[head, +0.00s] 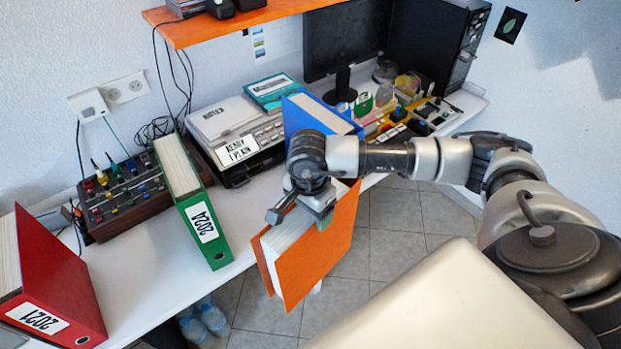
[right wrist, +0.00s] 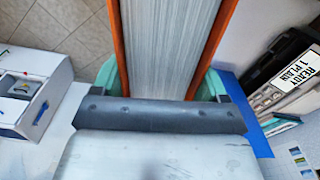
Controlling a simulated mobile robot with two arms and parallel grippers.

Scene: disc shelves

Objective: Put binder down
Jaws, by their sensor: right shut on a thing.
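An orange binder (head: 318,254) is held by my right gripper (head: 310,205) over the front edge of the white desk (head: 160,270). The gripper's fingers are shut on the binder from both sides. In the right wrist view the orange binder (right wrist: 228,30) stands between the green fingers (right wrist: 168,85), with its white pages facing the camera. Its lower part hangs in front of the desk edge in the head view; I cannot tell whether it touches the desk. My left gripper is not in view.
A green binder (head: 207,232) and a red binder (head: 75,290) stand on the desk at left. A blue binder (head: 300,118) stands just behind the orange one. A label-bearing device (head: 215,118) sits behind.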

